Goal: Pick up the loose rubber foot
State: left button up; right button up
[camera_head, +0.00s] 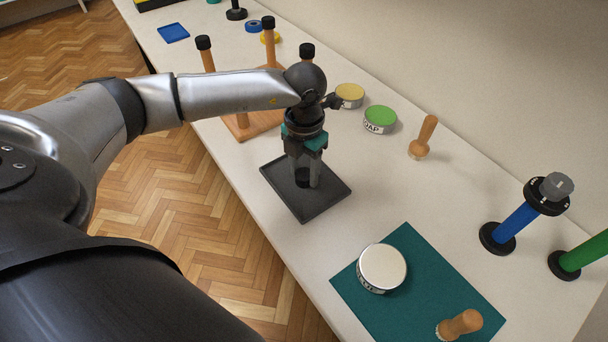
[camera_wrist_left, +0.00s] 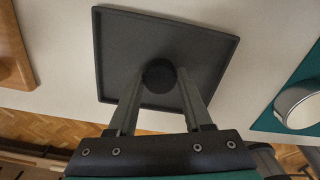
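The loose rubber foot (camera_wrist_left: 160,75) is a small black round piece at the near side of the dark square tray (camera_wrist_left: 215,42) in the left wrist view. In the head view it shows low between the fingers, over the tray (camera_head: 325,195). My left gripper (camera_head: 306,180) points down over the tray. In the wrist view its two fingers (camera_wrist_left: 161,78) lie on either side of the foot, which fills the gap between them, so it looks shut on the foot. I cannot tell whether the foot still touches the tray. My right gripper is not in view.
A wooden stand (camera_head: 243,122) with black-capped posts is just behind the arm. Green (camera_head: 380,119) and yellow (camera_head: 350,95) tins and a wooden-handled stamp (camera_head: 423,137) stand right of the gripper. A teal mat (camera_head: 425,260) holds a white-lidded tin (camera_head: 382,267). Blue (camera_head: 515,228) and green posts stand far right.

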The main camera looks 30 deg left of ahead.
aim_at(305, 174)
pick_arm(q)
grip_shut()
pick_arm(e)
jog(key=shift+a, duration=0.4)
pick_arm(q)
jog(key=shift+r, duration=0.1)
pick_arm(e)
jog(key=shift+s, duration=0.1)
pick_arm(q)
notch_tip(305, 174, up, 19)
jog(key=p, duration=0.3)
jog(key=s+d+m, duration=0.3)
jog(key=d+m, duration=0.1)
jog(key=m, duration=1.3)
jog(key=s+d+m, duration=0.3)
jog(key=d+m, duration=0.1)
jog(key=m, duration=1.3)
jog(key=shift+d+f+m, duration=0.25)
jog(key=shift+d+m, duration=0.05)
jog(key=shift+m, duration=0.1)
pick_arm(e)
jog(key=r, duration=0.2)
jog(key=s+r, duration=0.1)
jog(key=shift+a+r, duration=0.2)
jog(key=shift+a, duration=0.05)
